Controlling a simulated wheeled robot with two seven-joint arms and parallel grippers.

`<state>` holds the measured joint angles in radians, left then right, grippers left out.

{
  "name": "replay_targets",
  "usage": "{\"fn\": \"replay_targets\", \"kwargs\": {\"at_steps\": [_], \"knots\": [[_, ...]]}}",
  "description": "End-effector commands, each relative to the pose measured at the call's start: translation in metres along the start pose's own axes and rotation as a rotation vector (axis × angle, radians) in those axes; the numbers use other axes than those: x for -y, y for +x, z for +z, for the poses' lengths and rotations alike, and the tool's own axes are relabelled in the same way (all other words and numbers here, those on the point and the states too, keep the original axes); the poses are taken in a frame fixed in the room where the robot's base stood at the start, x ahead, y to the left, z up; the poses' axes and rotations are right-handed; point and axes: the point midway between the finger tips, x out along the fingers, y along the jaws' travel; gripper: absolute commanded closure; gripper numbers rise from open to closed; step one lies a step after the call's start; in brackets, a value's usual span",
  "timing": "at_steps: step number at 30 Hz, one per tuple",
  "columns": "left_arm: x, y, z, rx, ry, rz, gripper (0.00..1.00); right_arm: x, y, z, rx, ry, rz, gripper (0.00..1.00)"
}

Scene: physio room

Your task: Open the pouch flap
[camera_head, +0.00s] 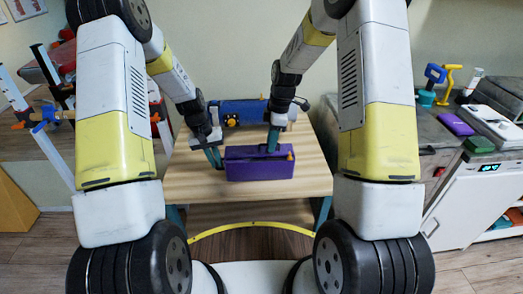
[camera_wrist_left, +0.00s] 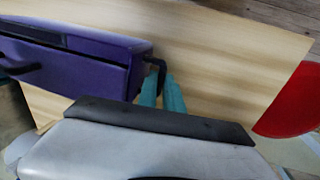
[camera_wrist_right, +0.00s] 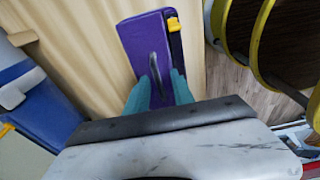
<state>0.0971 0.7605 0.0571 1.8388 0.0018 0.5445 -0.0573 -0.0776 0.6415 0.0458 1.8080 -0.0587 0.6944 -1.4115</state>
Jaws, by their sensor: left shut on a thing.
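The purple pouch (camera_head: 250,170) is box-shaped and sits on the wooden table. In the left wrist view the pouch (camera_wrist_left: 85,70) has a black loop (camera_wrist_left: 157,66) at its end. My left gripper (camera_head: 214,157) is at the pouch's left end, its teal fingers (camera_wrist_left: 162,90) shut on that loop. My right gripper (camera_head: 273,138) points down over the pouch's top. In the right wrist view its fingers (camera_wrist_right: 157,92) stand apart, on either side of a dark strip (camera_wrist_right: 156,68) on the pouch (camera_wrist_right: 140,35); contact is unclear. A yellow tab (camera_wrist_right: 173,24) sits near one end.
A blue cylinder-like object (camera_head: 240,108) with an orange knob lies behind the pouch on the table (camera_head: 195,180). A red rounded thing (camera_wrist_left: 293,100) shows beyond the table edge. At right a grey counter (camera_head: 440,135) holds tools. The table front is clear.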

Motion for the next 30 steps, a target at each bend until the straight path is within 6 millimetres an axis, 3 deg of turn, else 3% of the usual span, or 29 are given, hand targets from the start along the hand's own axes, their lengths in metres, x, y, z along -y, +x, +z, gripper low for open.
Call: {"fn": "replay_targets", "kwargs": {"at_steps": [3,8,30], "knots": [[0.002,0.001,0.000,0.001,-0.003,-0.002,1.00,0.000,0.000,0.000,0.000,0.000,0.000,0.71],[0.002,0.001,0.000,0.001,-0.003,-0.002,1.00,0.000,0.000,0.000,0.000,0.000,0.000,1.00],[0.002,0.001,0.000,0.001,-0.003,-0.002,1.00,-0.013,-0.011,-0.001,0.000,0.001,0.000,1.00]]}}
